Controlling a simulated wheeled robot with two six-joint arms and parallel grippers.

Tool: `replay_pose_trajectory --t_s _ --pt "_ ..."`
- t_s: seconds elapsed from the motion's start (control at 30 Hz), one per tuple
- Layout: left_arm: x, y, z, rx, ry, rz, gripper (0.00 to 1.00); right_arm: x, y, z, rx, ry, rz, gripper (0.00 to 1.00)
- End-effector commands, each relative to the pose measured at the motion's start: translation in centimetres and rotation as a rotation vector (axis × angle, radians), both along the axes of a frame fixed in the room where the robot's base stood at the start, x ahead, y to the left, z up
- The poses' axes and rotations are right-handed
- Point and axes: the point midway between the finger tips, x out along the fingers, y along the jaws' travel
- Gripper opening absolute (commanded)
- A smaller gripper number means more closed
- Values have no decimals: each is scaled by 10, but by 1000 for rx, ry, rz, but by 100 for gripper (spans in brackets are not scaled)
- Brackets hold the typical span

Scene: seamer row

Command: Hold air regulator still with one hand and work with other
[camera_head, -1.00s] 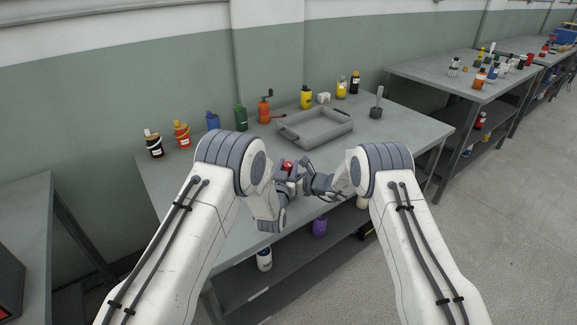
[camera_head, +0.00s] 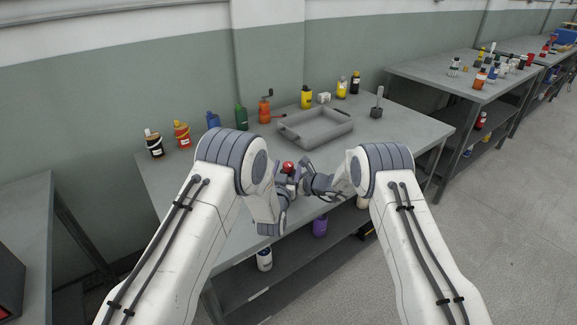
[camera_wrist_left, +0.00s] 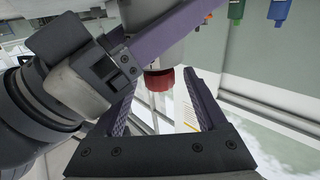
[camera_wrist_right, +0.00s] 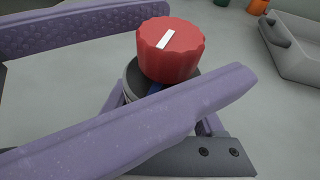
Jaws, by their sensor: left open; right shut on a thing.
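The air regulator, with a ribbed red knob (camera_head: 288,167) on top, is between my two grippers above the near part of the bench. My right gripper (camera_head: 306,183) is shut on the regulator's body. In the right wrist view the knob (camera_wrist_right: 170,50) bears a white mark, with a dark collar below it; purple fingers hide most of the body. My left gripper (camera_head: 285,185) is open, its fingers spread at either side of the regulator. In the left wrist view the knob (camera_wrist_left: 158,79) shows between those fingers, with a gap on each side.
A grey tray (camera_head: 343,129) lies on the bench behind my grippers. Several bottles, including a green one (camera_head: 241,118), and an orange crank-handled device (camera_head: 264,111) line the back. A grey upright-handled thing (camera_head: 377,108) stands right. Bare bench top lies left of my grippers.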

Motion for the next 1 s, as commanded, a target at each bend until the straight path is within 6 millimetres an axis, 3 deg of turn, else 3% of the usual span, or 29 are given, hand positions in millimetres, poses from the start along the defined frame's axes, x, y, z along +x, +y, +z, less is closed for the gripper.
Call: replay_pose_trajectory --t_s 0.2,0.4,0.83,0.87,0.9,0.93,1.0 --pt "-35 6 0 2 3 -1 74 0 0 0 0 0 -1 7" --pt "-57 10 0 0 1 -1 74 0 0 0 0 0 -1 7" --pt "-62 11 1 0 -1 0 74 0 0 0 0 0 -1 7" --pt "-62 11 1 0 -1 0 74 0 0 0 0 0 -1 79" --pt "-62 11 1 0 -1 0 74 0 0 0 0 0 -1 94" --pt "-62 11 1 0 -1 0 74 0 0 0 0 0 -1 100" --pt "-62 11 1 0 -1 0 74 0 0 0 0 0 -1 100"
